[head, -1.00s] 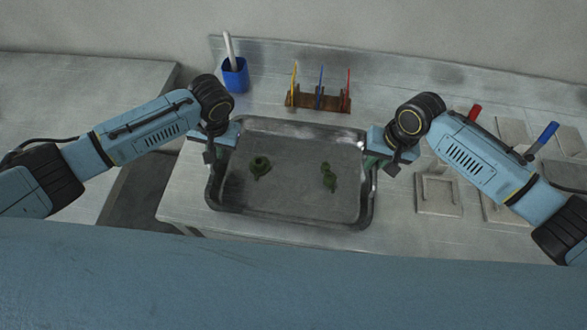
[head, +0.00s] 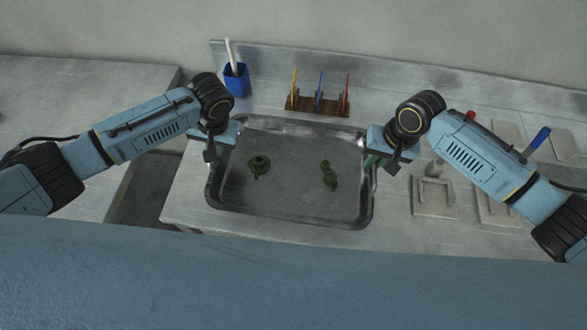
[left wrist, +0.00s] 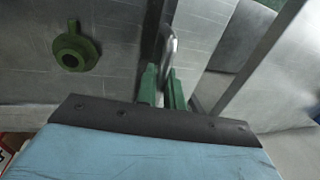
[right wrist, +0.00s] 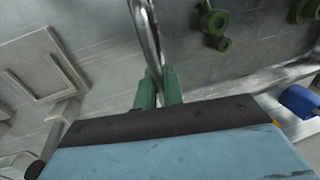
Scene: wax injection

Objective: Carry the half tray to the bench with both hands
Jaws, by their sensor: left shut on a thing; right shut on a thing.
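The half tray (head: 290,205) is a grey metal tray with a raised rim, in the middle of the head view, over the bench (head: 190,205). Two green wax pieces lie in it, a round one (head: 259,164) at left and a longer one (head: 329,175) at right. My left gripper (head: 212,152) is shut on the tray's left rim; its green fingers (left wrist: 161,88) straddle the rim in the left wrist view. My right gripper (head: 384,160) is shut on the right rim, also seen in the right wrist view (right wrist: 157,85). I cannot tell whether the tray touches the bench.
Behind the tray stand a blue cup (head: 236,80) with a white stick and a brown rack (head: 318,104) with yellow, blue and red tools. To the right lie several grey square plates (head: 434,197), and a blue-handled thing (head: 538,140). A gap separates the left table (head: 80,90) from the bench.

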